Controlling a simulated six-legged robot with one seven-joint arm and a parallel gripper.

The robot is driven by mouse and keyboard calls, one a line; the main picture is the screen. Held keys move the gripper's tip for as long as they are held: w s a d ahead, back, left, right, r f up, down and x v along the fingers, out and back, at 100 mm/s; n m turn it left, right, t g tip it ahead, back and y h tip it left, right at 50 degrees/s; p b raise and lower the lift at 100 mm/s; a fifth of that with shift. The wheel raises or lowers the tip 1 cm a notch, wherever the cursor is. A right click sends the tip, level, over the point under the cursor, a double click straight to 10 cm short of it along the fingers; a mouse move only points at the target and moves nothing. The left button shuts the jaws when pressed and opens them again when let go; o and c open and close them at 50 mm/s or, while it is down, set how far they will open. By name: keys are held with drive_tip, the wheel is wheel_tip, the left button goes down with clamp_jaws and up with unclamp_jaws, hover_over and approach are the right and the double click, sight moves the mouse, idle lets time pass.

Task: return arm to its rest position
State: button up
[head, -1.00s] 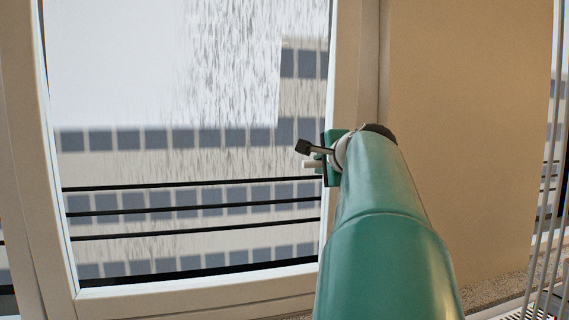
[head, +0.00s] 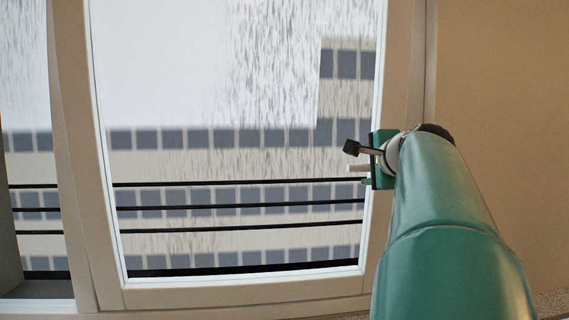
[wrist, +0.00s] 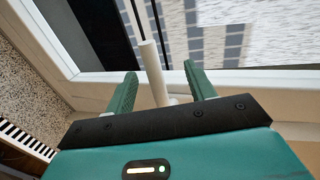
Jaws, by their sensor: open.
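My green arm reaches forward from the lower right in the head view. My gripper (head: 372,162) is at its end, in front of the right side of the window frame (head: 398,60). In the wrist view, my gripper (wrist: 161,76) has its two green fingers apart. A pale, handle-like post (wrist: 153,72) stands between them, with visible gaps to both fingers. A pale rod (head: 356,168) also shows by the gripper in the head view. I cannot tell whether anything touches it.
The window pane (head: 230,100) fills the middle, with dark rails (head: 240,204) and a building outside. A plain tan wall (head: 500,90) is to the right. A slatted grille (wrist: 25,140) and a speckled surface (wrist: 30,85) show at the left in the wrist view.

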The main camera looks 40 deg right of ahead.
drive_tip(key=shift+w+f, duration=0.15)
drive_tip(key=v, duration=0.9)
idle(0.7)
